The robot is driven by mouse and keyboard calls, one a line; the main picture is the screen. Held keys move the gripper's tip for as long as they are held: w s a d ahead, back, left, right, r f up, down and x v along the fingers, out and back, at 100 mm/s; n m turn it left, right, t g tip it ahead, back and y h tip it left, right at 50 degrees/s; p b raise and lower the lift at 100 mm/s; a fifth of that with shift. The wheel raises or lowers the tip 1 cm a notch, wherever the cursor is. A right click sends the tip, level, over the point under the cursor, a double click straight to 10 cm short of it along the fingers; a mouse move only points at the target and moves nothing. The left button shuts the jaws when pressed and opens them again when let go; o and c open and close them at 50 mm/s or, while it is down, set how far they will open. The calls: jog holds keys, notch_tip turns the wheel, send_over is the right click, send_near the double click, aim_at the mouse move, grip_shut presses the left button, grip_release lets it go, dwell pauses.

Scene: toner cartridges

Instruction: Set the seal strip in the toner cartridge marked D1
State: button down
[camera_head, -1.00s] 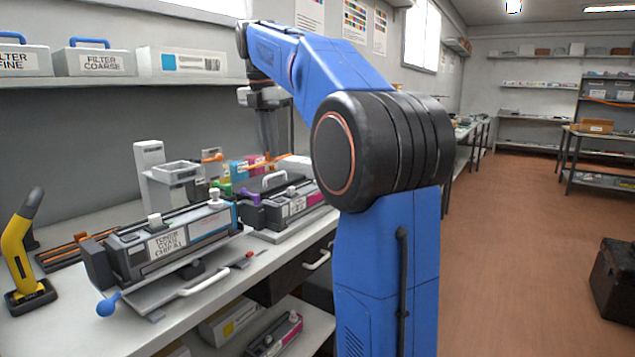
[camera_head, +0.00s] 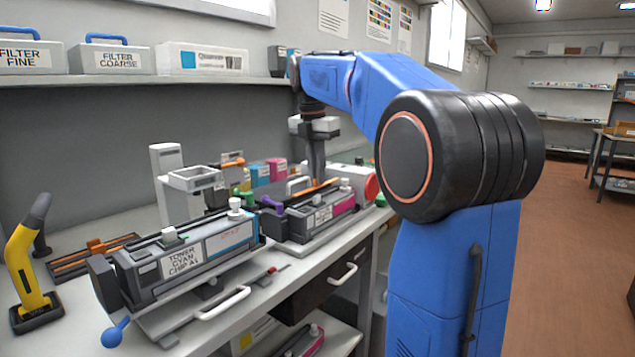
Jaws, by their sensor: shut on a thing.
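My gripper (camera_head: 316,178) points down over the rear cartridge with the magenta label (camera_head: 322,214). It is shut on a thin orange strip (camera_head: 322,187), which I take for the seal strip. The strip lies lengthwise close over the top of that cartridge; I cannot tell if it touches or sits in the slot. The cartridge's small white label is too small to read as D1. A nearer grey cartridge with a cyan label (camera_head: 215,250) has a tag with "CYAN" and "CHIP" legible.
A white stand (camera_head: 170,190) rises behind the cyan cartridge. A yellow-black tool (camera_head: 25,265) stands at the left, beside a dark tray with orange parts (camera_head: 95,255). Coloured boxes (camera_head: 268,172) stand behind my gripper. A red round part (camera_head: 371,187) is right of the magenta cartridge.

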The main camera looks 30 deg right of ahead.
aim_at(314, 188)
jog(key=shift+f, duration=1.3)
jog(key=shift+f, duration=0.1)
jog(key=c, duration=1.9)
grip_release()
jog(key=shift+o, duration=0.2)
notch_tip(314, 188, up, 12)
jog(key=a, duration=0.1)
jog(key=shift+s+a, duration=0.2)
jog(key=shift+s, duration=0.05)
